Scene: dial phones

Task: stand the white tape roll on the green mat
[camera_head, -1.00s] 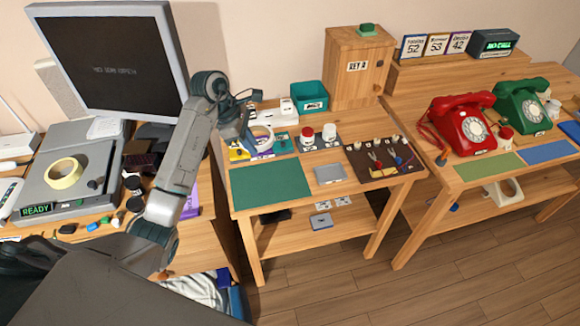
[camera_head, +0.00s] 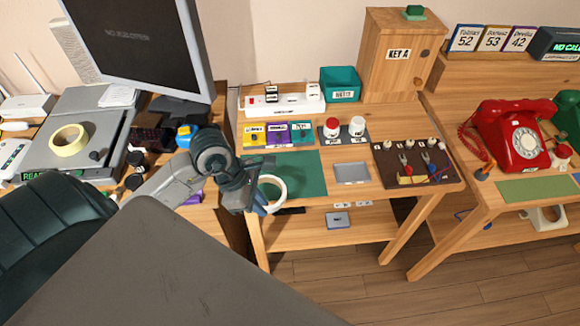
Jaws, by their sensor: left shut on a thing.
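The white tape roll (camera_head: 283,191) is held upright in my left gripper (camera_head: 261,203), its round opening facing the camera. The gripper is shut on the left part of the ring. The green mat (camera_head: 306,171) lies flat on the middle table. The roll shows in front of the mat's front left part, near the table's front edge. I cannot tell how high it is above the mat or whether they touch. My left wrist and gripper hide the mat's left side. My right gripper is not in view.
The mat's right part is clear.

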